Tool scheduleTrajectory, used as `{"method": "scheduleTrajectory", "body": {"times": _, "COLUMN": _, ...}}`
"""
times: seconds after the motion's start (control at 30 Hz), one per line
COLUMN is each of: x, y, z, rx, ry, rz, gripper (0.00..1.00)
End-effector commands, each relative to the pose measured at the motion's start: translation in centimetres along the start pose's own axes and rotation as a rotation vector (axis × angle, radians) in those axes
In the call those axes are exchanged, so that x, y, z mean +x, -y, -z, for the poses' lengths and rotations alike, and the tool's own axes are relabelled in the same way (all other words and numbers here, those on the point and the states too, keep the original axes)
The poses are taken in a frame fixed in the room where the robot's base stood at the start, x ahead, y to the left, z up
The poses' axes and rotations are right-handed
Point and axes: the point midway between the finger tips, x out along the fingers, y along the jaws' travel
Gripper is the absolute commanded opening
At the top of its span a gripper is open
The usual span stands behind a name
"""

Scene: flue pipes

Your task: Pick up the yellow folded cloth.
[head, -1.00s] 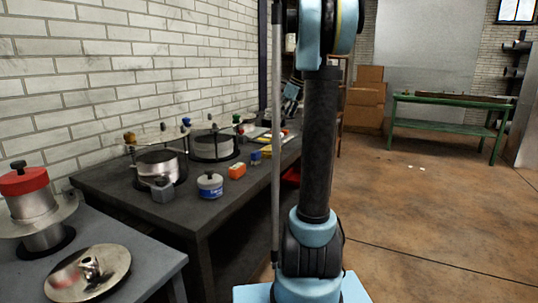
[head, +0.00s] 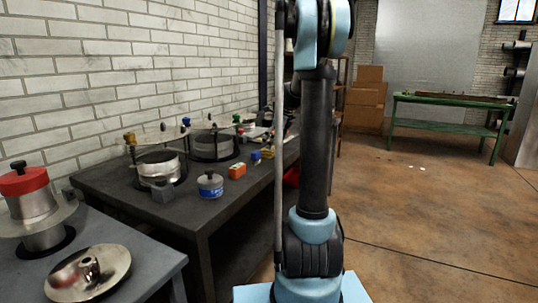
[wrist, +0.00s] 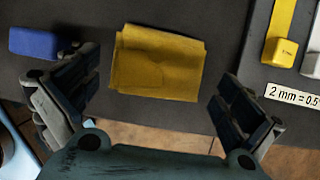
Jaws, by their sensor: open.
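The yellow folded cloth (wrist: 157,64) lies flat on the dark bench top in the wrist view, close to the bench's front edge. My gripper (wrist: 158,80) is open and empty, with one finger on each side of the cloth in the picture. The fingers look apart from the cloth; I cannot tell how high they are above it.
In the wrist view a blue block (wrist: 40,43) lies left of the cloth. A yellow-handled tool (wrist: 279,45) and a label (wrist: 294,95) are at right. The dark bench (head: 225,197) holds several pots, a blue-labelled jar (head: 210,186) and an orange block (head: 237,171).

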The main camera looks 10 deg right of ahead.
Motion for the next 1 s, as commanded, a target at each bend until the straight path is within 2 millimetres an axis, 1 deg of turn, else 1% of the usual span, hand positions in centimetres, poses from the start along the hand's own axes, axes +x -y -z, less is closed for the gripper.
{"method": "scheduleTrajectory", "body": {"times": 0.03, "x": 0.7, "y": 0.0, "z": 0.0, "rx": -0.001, "ry": 0.0, "rz": 0.0, "gripper": 1.0}}
{"method": "scheduleTrajectory", "body": {"times": 0.1, "x": 1.6, "y": 0.0, "z": 0.0, "rx": -0.001, "ry": 0.0, "rz": 0.0, "gripper": 1.0}}
{"method": "scheduleTrajectory", "body": {"times": 0.2, "x": 2.3, "y": 0.0, "z": 0.0, "rx": 0.0, "ry": 0.0, "rz": 0.0, "gripper": 1.0}}
{"method": "scheduleTrajectory", "body": {"times": 0.47, "x": 2.5, "y": 0.0, "z": 0.0, "rx": 0.0, "ry": 0.0, "rz": 0.0, "gripper": 1.0}}
{"method": "scheduleTrajectory", "body": {"times": 0.5, "x": 2.5, "y": 0.0, "z": 0.0, "rx": 0.0, "ry": 0.0, "rz": 0.0, "gripper": 0.95}}
{"method": "scheduleTrajectory", "body": {"times": 0.57, "x": 2.5, "y": 0.0, "z": 0.0, "rx": 0.0, "ry": 0.0, "rz": 0.0, "gripper": 0.82}}
{"method": "scheduleTrajectory", "body": {"times": 0.6, "x": 2.5, "y": 0.0, "z": 0.0, "rx": 0.0, "ry": 0.0, "rz": 0.0, "gripper": 0.73}}
{"method": "scheduleTrajectory", "body": {"times": 0.63, "x": 2.5, "y": 0.0, "z": 0.0, "rx": 0.0, "ry": 0.0, "rz": 0.0, "gripper": 0.67}}
{"method": "scheduleTrajectory", "body": {"times": 1.0, "x": 2.3, "y": 0.0, "z": 0.0, "rx": 0.0, "ry": 0.0, "rz": 0.0, "gripper": 0.67}}
